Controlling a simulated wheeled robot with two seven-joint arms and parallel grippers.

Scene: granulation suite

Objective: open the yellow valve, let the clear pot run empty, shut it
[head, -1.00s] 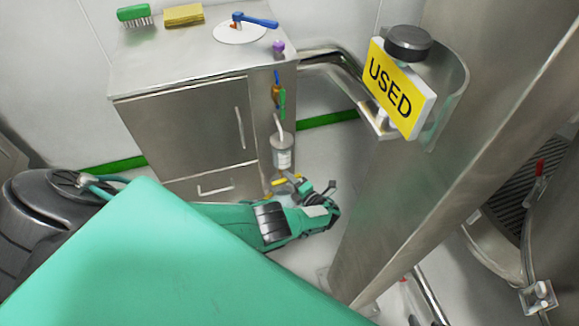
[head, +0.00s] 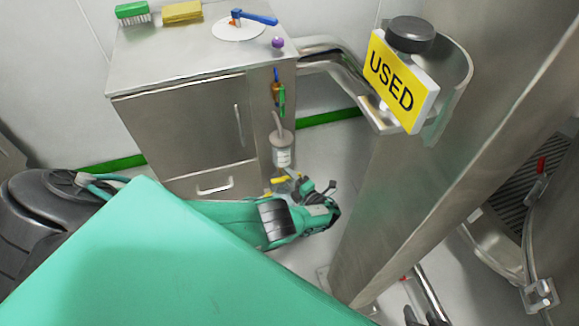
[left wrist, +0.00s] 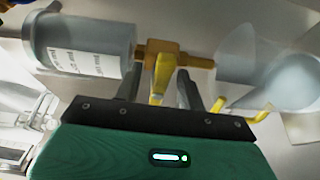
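The clear pot (head: 282,152) hangs on the cabinet's side in the head view, with a white label. It lies at the left of the left wrist view (left wrist: 85,48); its fill level cannot be told. A brass fitting (left wrist: 178,55) joins it to a clear funnel-shaped part (left wrist: 265,65). The yellow valve's handle (left wrist: 161,78) sticks out across this line, towards my left gripper (left wrist: 158,90). The gripper's fingers stand apart, one on each side of the handle, with visible gaps. In the head view the left gripper (head: 307,188) is below the pot. My right gripper (head: 427,316) is partly cut off at the bottom edge.
A steel cabinet (head: 190,125) carries a green brush (head: 131,12), a yellow sponge (head: 182,12) and a blue-handled valve (head: 252,17). A green-handled part (head: 282,98) is above the pot. A large steel column (head: 440,170) with a "USED" sign (head: 398,82) stands right.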

